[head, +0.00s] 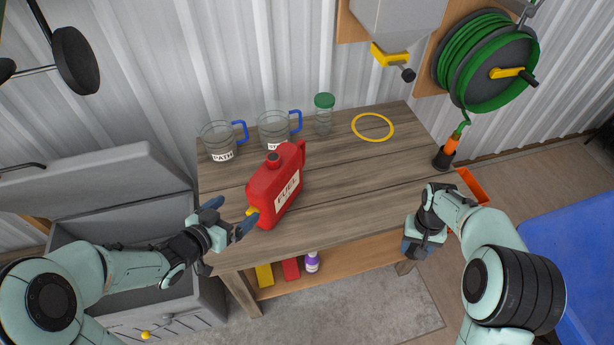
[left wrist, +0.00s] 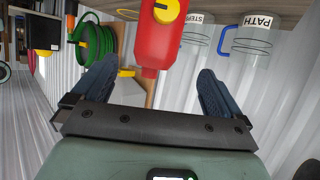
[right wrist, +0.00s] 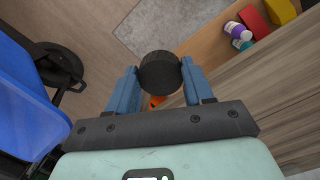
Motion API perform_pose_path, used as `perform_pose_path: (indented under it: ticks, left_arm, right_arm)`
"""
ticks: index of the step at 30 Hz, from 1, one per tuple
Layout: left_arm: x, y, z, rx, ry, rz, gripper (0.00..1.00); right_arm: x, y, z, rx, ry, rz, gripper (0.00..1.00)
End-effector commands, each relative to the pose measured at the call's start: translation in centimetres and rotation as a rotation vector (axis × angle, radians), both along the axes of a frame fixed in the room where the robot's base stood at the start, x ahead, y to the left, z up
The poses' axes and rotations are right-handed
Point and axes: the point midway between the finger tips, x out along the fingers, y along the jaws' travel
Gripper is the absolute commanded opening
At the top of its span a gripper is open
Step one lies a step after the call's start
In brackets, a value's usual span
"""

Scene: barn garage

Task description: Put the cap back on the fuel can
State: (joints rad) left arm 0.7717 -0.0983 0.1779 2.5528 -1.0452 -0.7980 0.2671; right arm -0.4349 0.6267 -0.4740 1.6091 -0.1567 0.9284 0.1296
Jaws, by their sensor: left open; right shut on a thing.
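The red fuel can (head: 265,192) stands on the wooden table (head: 345,185), with a FUEL label, a dark round neck on top and a yellow part low on its near left side. My left gripper (head: 229,215) is open and empty just left of that yellow part; the can lies beyond its fingers in the left wrist view (left wrist: 155,50). My right gripper (head: 412,247) is past the table's right front edge, pointing down. In the right wrist view it is shut on a dark round cap (right wrist: 159,72). I cannot make the cap out in the head view.
Two clear mugs (head: 221,143) with blue handles, a green-lidded jar (head: 323,115) and a yellow ring (head: 372,127) are along the table's back. A green hose (head: 470,55) hangs at right with its nozzle (head: 446,152) by the table. A grey chest (head: 115,185) stands open at left.

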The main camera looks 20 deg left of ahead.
Motion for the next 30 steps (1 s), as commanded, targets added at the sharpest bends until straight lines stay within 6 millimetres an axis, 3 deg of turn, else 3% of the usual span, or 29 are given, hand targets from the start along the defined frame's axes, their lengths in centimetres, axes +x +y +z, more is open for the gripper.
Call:
perform_pose_path:
  ticks: [5,16,25,30]
  left_arm:
    - [-0.2,-0.1,1.1,0.027,-0.025,-0.017,1.0]
    - [0.1,-0.1,0.9,0.026,-0.024,-0.019,1.0]
    - [4.5,-1.3,-1.1,0.023,-0.023,-0.02,1.0]
    - [5.8,-1.6,-1.5,0.025,-0.024,-0.019,1.0]
  right_arm:
    - [0.0,0.0,0.0,0.0,0.0,-0.001,0.23]
    - [0.0,0.0,-0.1,0.0,0.001,0.0,0.23]
    - [-0.4,0.0,-1.2,0.0,0.007,0.0,0.23]
    - [-0.5,0.0,-1.3,0.0,0.008,0.0,0.23]
